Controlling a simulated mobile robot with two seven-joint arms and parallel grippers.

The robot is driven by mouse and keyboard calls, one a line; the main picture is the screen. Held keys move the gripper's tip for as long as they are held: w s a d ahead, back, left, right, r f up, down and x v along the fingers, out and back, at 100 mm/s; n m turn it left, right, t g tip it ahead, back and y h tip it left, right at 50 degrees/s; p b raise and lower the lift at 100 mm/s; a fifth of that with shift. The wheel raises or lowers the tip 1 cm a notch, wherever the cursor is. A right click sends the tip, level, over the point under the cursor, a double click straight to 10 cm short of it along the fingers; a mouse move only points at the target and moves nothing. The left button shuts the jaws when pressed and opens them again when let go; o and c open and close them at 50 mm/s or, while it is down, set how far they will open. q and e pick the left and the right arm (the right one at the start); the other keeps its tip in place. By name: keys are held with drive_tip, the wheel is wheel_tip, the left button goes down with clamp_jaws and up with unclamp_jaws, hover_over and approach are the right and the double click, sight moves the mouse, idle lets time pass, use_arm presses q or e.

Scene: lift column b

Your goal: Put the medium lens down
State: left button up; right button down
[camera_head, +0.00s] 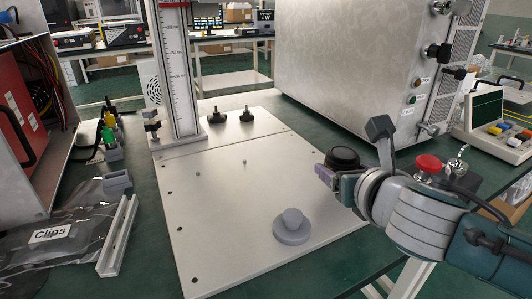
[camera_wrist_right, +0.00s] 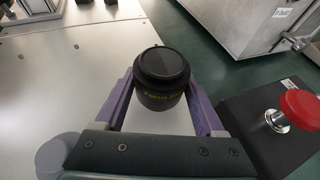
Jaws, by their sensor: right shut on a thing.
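The medium lens (camera_head: 343,158) is a black cylinder with a ridged rim. My right gripper (camera_head: 334,178) is shut on it above the right edge of the white plate (camera_head: 215,230). In the right wrist view the lens (camera_wrist_right: 161,78) sits upright between the two purple fingers of my right gripper (camera_wrist_right: 160,105). Yellow lettering shows on its side. I cannot tell from these views how far its base is above the plate. My left gripper is not in view.
A grey round knob (camera_head: 292,225) stands on the plate's front right. A ruled column (camera_head: 178,75) and two black knobs (camera_head: 232,116) stand at the back. A red stop button (camera_head: 429,163) is close to my right arm. The plate's middle is mostly clear.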

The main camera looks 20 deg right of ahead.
wheel_tip(320, 180, down, 2)
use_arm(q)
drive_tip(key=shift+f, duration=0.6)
use_arm(e)
drive_tip(key=shift+r, duration=0.1)
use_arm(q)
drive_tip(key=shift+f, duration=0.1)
use_arm(e)
unclamp_jaws()
